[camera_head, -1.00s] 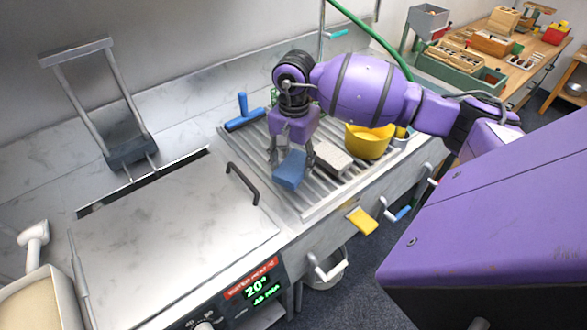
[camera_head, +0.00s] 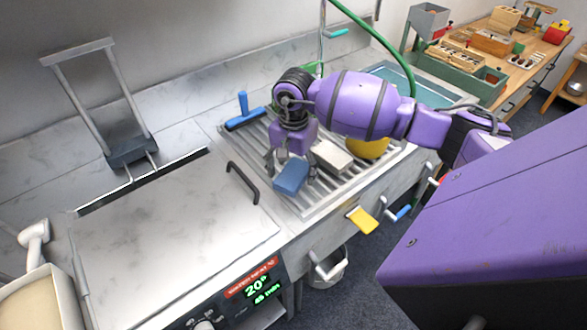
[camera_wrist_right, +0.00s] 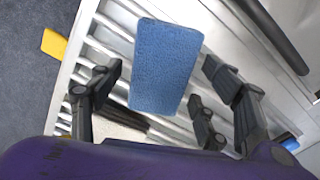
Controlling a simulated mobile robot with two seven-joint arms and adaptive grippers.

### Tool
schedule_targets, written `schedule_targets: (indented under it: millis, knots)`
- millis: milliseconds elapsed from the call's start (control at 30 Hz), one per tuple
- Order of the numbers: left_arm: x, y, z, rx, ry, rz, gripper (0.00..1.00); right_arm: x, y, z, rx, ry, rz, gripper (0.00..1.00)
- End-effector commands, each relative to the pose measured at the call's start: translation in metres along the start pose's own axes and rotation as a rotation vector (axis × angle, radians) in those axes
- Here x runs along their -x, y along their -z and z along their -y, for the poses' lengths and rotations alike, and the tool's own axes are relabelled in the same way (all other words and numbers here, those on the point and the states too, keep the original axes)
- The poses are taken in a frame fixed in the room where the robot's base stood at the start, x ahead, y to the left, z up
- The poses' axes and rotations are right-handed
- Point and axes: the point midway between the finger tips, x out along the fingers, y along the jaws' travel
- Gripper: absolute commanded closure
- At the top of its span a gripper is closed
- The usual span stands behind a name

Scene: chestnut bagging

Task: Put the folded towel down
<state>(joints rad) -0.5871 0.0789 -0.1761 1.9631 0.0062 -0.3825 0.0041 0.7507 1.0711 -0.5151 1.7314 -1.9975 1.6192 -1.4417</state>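The folded towel (camera_head: 291,177) is a blue, flat block and appears to lie on the ribbed metal drainboard (camera_head: 316,205) near its left side. In the right wrist view the towel (camera_wrist_right: 165,67) shows with ribs around it. My right gripper (camera_head: 291,166) is right above the towel, pointing down. Its dark fingers are spread on both sides of the towel, with gaps between them and its edges in the wrist view. The right gripper (camera_wrist_right: 158,82) looks open. My left gripper is not in view.
A pale block (camera_head: 331,156) lies just right of the gripper. A yellow bowl (camera_head: 372,149) is partly hidden behind my right arm. A blue squeegee-like tool (camera_head: 245,115) lies at the drainboard's back left. A black handle (camera_head: 243,182) rises from the lid at left.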

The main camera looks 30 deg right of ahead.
Motion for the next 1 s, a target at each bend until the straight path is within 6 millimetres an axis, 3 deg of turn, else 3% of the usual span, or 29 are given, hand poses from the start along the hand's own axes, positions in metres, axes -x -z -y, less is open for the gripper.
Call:
schedule_targets:
  millis: [167,267,333,700,1000]
  knots:
    - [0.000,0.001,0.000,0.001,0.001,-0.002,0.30,0.001,0.000,0.000,0.000,0.001,0.000,0.30]
    - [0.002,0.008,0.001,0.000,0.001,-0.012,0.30,0.008,0.000,0.001,0.000,0.004,-0.001,0.30]
    - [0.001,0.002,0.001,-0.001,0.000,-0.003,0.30,0.014,0.001,0.001,0.000,0.004,-0.003,0.30]
    - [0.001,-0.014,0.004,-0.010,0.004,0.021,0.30,0.089,0.001,0.001,0.000,0.002,-0.002,0.30]
    - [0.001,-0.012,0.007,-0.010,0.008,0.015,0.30,0.122,0.000,0.000,0.000,0.000,0.000,0.30]
